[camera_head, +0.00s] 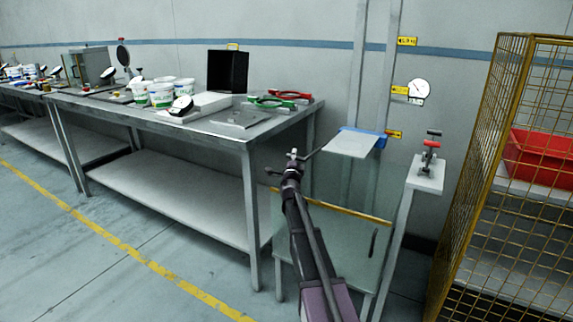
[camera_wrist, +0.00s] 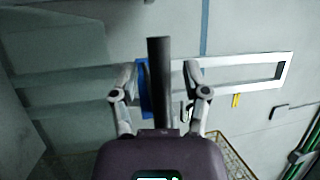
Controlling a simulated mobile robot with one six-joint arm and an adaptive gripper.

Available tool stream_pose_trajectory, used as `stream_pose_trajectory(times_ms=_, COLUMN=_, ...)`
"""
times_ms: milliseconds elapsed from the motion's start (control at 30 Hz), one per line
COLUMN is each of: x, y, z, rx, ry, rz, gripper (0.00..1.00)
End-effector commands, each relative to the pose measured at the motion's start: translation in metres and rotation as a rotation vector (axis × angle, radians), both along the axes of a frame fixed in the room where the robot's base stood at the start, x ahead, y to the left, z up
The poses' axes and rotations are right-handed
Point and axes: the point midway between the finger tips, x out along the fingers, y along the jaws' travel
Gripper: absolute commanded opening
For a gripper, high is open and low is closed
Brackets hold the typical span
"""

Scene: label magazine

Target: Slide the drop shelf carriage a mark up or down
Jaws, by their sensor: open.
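The drop shelf carriage is a flat pale shelf plate (camera_head: 350,144) with a blue body (camera_head: 380,138) at its back, level on a pair of upright rails. My gripper (camera_head: 308,156) is at the plate's near left side in the head view; contact cannot be told. In the wrist view my gripper (camera_wrist: 163,72) is open, one finger on each side of a dark upright bar (camera_wrist: 160,85), which looks like the plate seen edge-on. The blue body (camera_wrist: 144,88) shows behind the left finger. The rails run sideways there.
Yellow mark labels (camera_head: 408,41) sit beside the rails. A post with a red-handled clamp (camera_head: 430,170) stands right of the carriage. A yellow mesh cage (camera_head: 490,150) stands far right. A workbench (camera_head: 215,131) with tubs is left. A glassy panel (camera_head: 345,240) stands below the carriage.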

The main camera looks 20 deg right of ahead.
Motion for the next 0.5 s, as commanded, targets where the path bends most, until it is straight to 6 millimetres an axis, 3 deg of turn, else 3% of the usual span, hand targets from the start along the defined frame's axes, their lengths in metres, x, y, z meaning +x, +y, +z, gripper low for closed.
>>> stream_pose_trajectory(times_ms=500, x=0.0, y=0.0, z=0.026, rx=0.0, ry=0.0, rz=0.0, gripper=0.6)
